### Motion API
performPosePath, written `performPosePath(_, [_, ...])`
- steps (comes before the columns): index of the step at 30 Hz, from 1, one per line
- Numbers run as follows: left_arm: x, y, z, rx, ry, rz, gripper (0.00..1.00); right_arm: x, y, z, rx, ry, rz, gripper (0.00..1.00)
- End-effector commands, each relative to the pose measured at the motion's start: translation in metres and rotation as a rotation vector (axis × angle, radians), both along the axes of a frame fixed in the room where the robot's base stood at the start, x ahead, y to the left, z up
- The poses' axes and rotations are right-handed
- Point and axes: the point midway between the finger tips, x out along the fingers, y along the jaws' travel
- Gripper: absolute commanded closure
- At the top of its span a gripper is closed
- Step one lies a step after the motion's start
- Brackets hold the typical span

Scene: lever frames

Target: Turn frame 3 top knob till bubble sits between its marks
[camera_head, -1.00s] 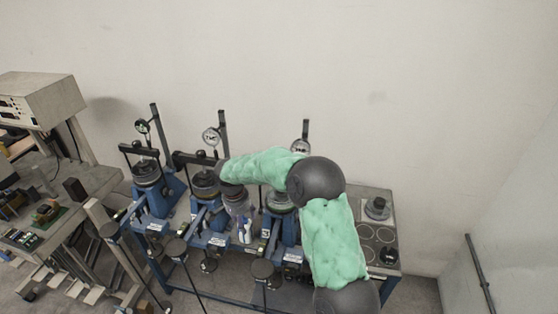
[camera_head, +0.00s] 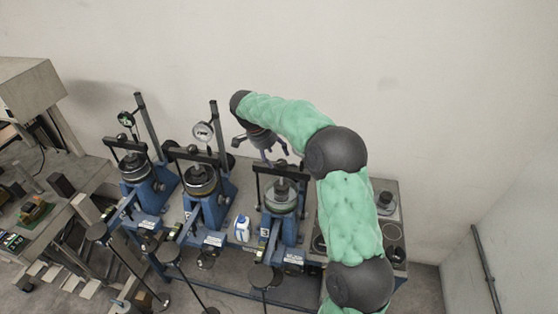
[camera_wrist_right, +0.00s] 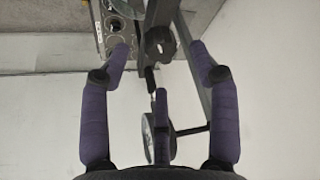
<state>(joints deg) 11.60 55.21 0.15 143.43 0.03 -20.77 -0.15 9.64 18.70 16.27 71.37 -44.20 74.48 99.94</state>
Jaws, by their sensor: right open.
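Frame 3 (camera_head: 291,228) is the rightmost blue lever frame in the head view, with a dark crossbar over a round pot (camera_head: 281,196). My right gripper (camera_head: 264,152) hangs just above and behind that crossbar, its purple fingers spread. In the right wrist view, a black lobed knob (camera_wrist_right: 160,43) on a dark bar lies between and beyond the open fingertips (camera_wrist_right: 159,65); no finger visibly touches it. A dial gauge (camera_wrist_right: 158,138) is partly hidden behind the middle finger. I cannot make out the bubble or its marks. My left gripper is out of view.
Two more lever frames (camera_head: 208,213) stand to the left with upright posts and dials (camera_head: 203,131). A small white and blue carton (camera_head: 242,228) stands between frames. Weight hangers (camera_head: 262,276) stick out in front. The wall behind is bare.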

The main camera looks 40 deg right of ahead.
Motion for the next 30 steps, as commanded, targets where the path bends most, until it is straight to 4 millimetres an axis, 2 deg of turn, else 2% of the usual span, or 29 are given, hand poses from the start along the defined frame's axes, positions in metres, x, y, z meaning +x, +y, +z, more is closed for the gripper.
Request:
performPosePath(3, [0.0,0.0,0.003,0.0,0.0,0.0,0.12,-0.002,-0.008,-0.018,-0.001,0.002,-0.001,0.39])
performPosePath(9, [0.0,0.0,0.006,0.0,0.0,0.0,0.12,-0.002,-0.016,-0.039,0.0,0.001,0.0,0.39])
performPosePath(21, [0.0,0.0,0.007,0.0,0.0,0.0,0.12,-0.002,-0.019,-0.046,0.0,-0.001,0.002,0.39])
performPosePath(22, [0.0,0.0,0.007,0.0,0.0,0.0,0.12,-0.002,-0.019,-0.046,0.0,-0.001,0.002,0.41])
performPosePath(23, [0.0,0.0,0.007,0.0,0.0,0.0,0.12,-0.002,-0.019,-0.046,0.0,-0.001,0.002,0.5])
performPosePath(27, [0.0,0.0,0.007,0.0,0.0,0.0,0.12,-0.002,-0.018,-0.046,0.001,-0.002,0.002,0.89])
performPosePath(30, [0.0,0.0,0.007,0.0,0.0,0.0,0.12,-0.002,-0.018,-0.047,0.002,-0.001,0.003,0.91])
